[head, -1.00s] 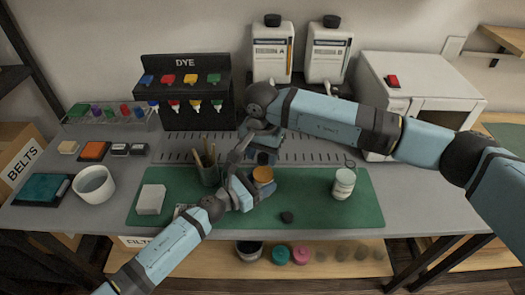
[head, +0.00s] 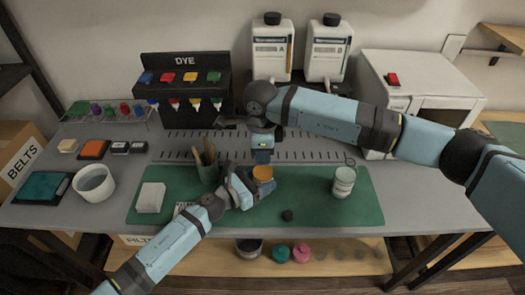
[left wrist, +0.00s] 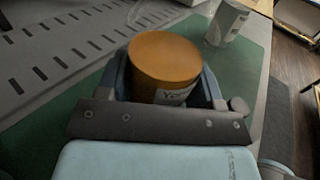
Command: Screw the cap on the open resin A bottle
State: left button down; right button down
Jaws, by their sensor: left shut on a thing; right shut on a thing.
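My left gripper (head: 250,186) is shut around a jar with an orange top (head: 263,173), upright over the green mat; the left wrist view shows its orange top (left wrist: 164,58) and a label starting "Ye". My right gripper (head: 263,157) is just behind and above the jar in the head view. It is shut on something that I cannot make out. A white bottle (head: 343,182) with a label stands at the right of the mat; it also shows in the left wrist view (left wrist: 228,22).
Two white jugs (head: 272,52) (head: 327,52) with black tops stand at the back. A pen cup (head: 207,168), a white block (head: 150,197) and a white tub (head: 94,184) are to the left. The green mat (head: 315,205) is clear around the cap.

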pick_arm(q)
jog(key=shift+f, duration=0.1)
pick_arm(e)
jog(key=m, duration=1.5)
jog(key=c, duration=0.8)
grip_release()
notch_tip(320, 180, up, 12)
jog(key=shift+s, duration=0.1)
